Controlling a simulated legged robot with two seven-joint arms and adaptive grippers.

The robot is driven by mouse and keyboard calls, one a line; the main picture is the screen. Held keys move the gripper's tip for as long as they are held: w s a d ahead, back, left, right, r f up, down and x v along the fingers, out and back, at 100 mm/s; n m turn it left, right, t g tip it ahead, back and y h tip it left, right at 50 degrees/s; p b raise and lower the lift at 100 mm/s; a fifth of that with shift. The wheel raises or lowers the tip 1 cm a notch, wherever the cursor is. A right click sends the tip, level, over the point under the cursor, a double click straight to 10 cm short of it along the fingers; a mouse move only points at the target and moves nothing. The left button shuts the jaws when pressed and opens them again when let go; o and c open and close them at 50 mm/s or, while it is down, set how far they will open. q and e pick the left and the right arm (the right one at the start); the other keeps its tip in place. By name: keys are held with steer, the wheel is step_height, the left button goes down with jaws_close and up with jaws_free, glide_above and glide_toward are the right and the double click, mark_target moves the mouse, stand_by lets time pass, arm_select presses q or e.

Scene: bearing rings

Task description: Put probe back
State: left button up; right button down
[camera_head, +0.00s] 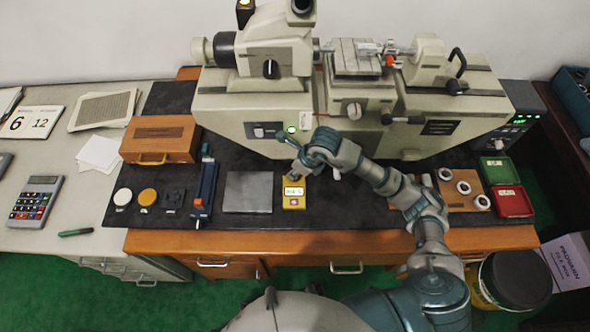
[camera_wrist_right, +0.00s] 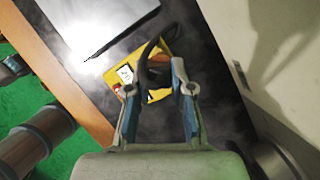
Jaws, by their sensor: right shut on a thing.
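A yellow meter (camera_head: 293,203) with a small white display lies on the dark bench mat, left of centre in the head view. It also shows beyond the fingertips in the right wrist view (camera_wrist_right: 155,96). My right gripper (camera_head: 296,176) is just above the far end of the meter. In the right wrist view its two fingers (camera_wrist_right: 156,82) are shut on a dark, curved piece (camera_wrist_right: 147,62), which looks like the probe. The piece overlaps the meter in that view; I cannot tell whether it touches it. My left gripper is not in view.
A grey plate (camera_head: 248,192) lies left of the meter. A large beige measuring machine (camera_head: 350,110) stands close behind. Bearing rings on a wooden board (camera_head: 462,188), with green and red trays (camera_head: 513,201), are at the right. A wooden box (camera_head: 160,138) sits left.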

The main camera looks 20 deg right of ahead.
steer(key=shift+f, duration=0.3)
stand_by(0.4)
steer(key=c, duration=0.9)
jaws_free()
steer(key=shift+c, duration=0.2)
steer(key=shift+r+p, duration=2.45)
steer(key=shift+r, duration=1.85)
steer(key=shift+f, duration=0.1)
